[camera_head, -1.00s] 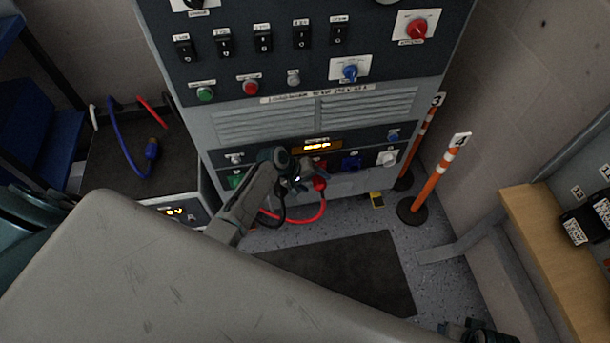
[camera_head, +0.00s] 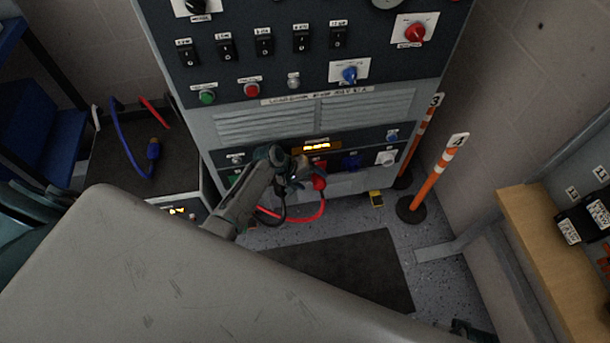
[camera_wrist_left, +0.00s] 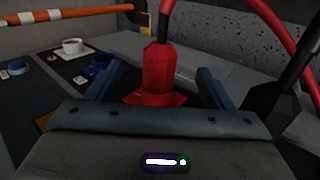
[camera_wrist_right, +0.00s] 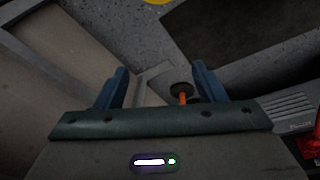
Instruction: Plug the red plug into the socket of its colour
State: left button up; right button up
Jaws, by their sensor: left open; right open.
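The red plug (camera_wrist_left: 157,68) stands between the spread blue fingers of my left gripper (camera_wrist_left: 157,84) in the left wrist view. Its base meets a red flange (camera_wrist_left: 150,98) on the dark panel, which looks like the red socket; how deep it sits is hidden. In the head view the red plug (camera_head: 319,183) shows at the cabinet's lower panel, just right of my left gripper (camera_head: 299,170). A red cable (camera_head: 312,219) loops below it. My right gripper (camera_wrist_right: 160,82) is open and empty above the floor.
Blue (camera_wrist_left: 99,64) and white (camera_wrist_left: 74,47) sockets sit beside the red one. A green socket (camera_head: 235,175) is at the left, partly hidden. Orange posts (camera_head: 433,181) stand right of the cabinet. A blue cable lies on the side unit (camera_head: 106,159). A dark mat (camera_head: 345,268) covers the floor.

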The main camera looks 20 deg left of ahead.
pick_arm(q)
jog(key=shift+s+a+r+p, duration=0.2)
jog(key=shift+a+r+p, duration=0.1)
jog(key=shift+r+p, duration=0.25)
jog(key=shift+s+a+r+p, duration=0.3)
jog(key=shift+r+p, duration=0.1)
jog(key=shift+p, duration=0.2)
pick_arm(e)
notch_tip(320, 180, down, 8)
jog(key=s, duration=0.2)
jog(key=shift+s+d+r+g, duration=0.15)
jog(key=shift+d+r+g, duration=0.1)
jog(key=shift+d+g, duration=0.05)
pick_arm(q)
jog(key=p+v, duration=0.1)
jog(key=v, duration=0.9)
jog(key=shift+a+r, duration=0.2)
jog(key=shift+r, duration=0.15)
pick_arm(e)
jog(key=f, duration=0.1)
jog(key=s+f, duration=0.1)
jog(key=f, duration=0.1)
jog(key=shift+s+d+f, duration=0.15)
jog(key=shift+s, duration=0.2)
pick_arm(q)
jog(key=shift+s, duration=0.1)
